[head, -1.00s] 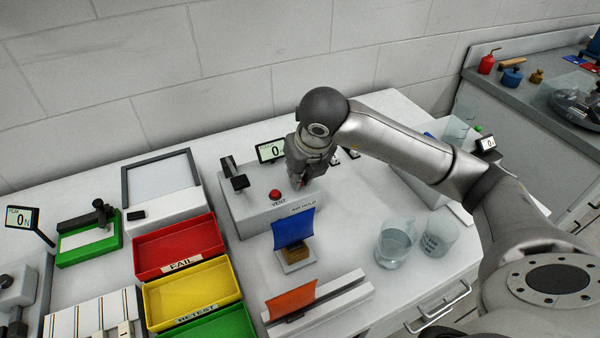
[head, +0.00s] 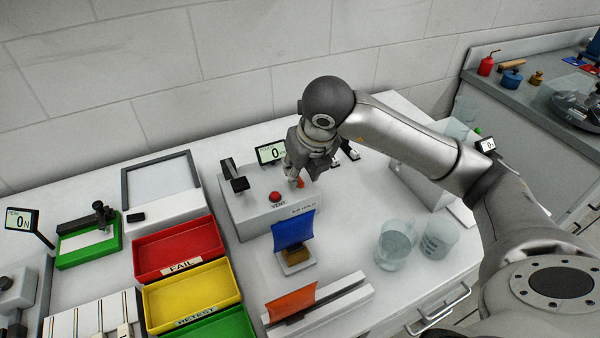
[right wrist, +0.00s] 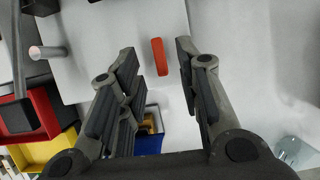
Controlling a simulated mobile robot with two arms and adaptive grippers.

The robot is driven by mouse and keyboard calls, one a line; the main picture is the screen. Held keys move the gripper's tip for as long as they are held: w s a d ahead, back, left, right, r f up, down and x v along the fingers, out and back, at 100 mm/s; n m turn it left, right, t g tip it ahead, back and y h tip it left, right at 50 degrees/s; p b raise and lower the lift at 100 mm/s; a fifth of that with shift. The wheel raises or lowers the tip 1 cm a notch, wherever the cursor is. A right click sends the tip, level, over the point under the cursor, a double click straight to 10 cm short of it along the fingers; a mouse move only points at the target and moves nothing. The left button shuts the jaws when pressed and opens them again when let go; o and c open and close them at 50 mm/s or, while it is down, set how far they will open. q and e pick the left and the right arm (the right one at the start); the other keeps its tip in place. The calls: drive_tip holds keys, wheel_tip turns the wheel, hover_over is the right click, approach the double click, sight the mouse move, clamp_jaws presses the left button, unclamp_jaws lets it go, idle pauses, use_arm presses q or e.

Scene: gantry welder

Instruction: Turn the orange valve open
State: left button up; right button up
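The orange valve (right wrist: 158,57) shows in the right wrist view as a narrow upright orange bar on the pale top of a box. In the head view only a small bit of it (head: 300,183) shows beside my right gripper (head: 297,178). In the right wrist view this gripper (right wrist: 155,48) is open, its two fingers apart on either side of the bar. I see no finger touching it, and the depth between them is hard to tell. My left gripper is not in view.
The grey box (head: 262,215) also carries a red VENT button (head: 275,196) and a black clamp (head: 235,177). A small display (head: 271,152) stands behind. A blue flag-like piece (head: 293,230) stands in front. Glass beakers (head: 394,246) stand right; red FAIL (head: 178,248) and yellow RETEST (head: 192,292) trays lie left.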

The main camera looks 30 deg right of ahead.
drive_tip(key=v, duration=0.9)
drive_tip(key=shift+r, duration=0.15)
